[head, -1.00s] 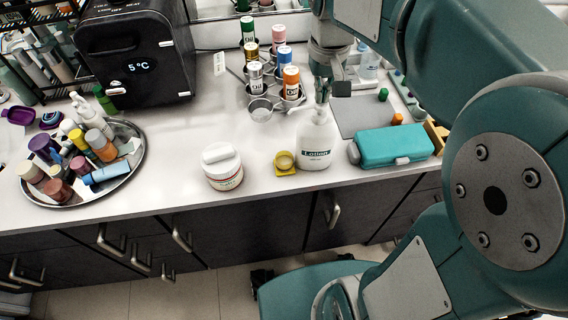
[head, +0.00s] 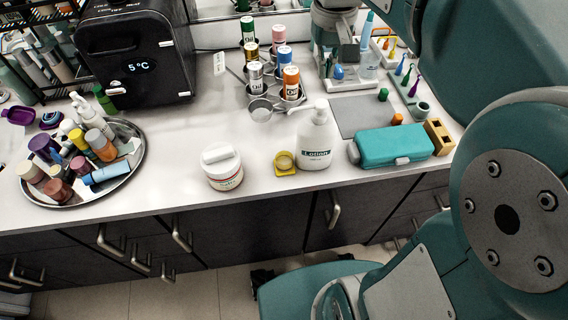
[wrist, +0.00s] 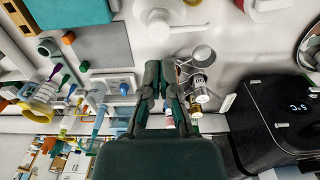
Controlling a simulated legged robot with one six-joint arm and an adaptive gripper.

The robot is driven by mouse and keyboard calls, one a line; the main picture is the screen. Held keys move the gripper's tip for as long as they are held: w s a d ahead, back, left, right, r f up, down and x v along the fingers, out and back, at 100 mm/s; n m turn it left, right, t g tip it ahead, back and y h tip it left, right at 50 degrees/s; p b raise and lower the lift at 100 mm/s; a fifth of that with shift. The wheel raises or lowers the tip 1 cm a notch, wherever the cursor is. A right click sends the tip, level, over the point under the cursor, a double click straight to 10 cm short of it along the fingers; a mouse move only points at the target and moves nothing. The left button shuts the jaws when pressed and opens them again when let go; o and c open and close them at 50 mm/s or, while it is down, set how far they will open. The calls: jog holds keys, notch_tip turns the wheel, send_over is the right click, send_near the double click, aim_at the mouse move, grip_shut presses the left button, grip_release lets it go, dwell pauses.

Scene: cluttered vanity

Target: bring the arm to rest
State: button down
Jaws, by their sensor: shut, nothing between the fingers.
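My gripper (wrist: 160,68) shows in the wrist view with its two dark fingers together at the tips and nothing between them. In the head view my arm comes in from the right, and its grey end part is at the top, above the back of the counter; the fingers are hard to make out there. The white lotion bottle (head: 316,140) stands upright on the counter, apart from my arm. Its white pump also shows in the wrist view (wrist: 160,24).
A teal case (head: 392,147) lies right of the lotion. A white jar (head: 222,168) and a yellow item (head: 285,163) stand to its left. Oil bottles (head: 291,82) stand behind. A round tray (head: 136,160) of cosmetics and a black cooler (head: 135,55) are at left.

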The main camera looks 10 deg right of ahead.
dwell(0.4)
jog(key=s+f+t, duration=0.2)
jog(key=s, duration=0.5)
jog(key=s+f+t, duration=0.3)
jog(key=s, duration=0.4)
jog(key=shift+f+t, duration=0.3)
jog(key=shift+f, duration=0.05)
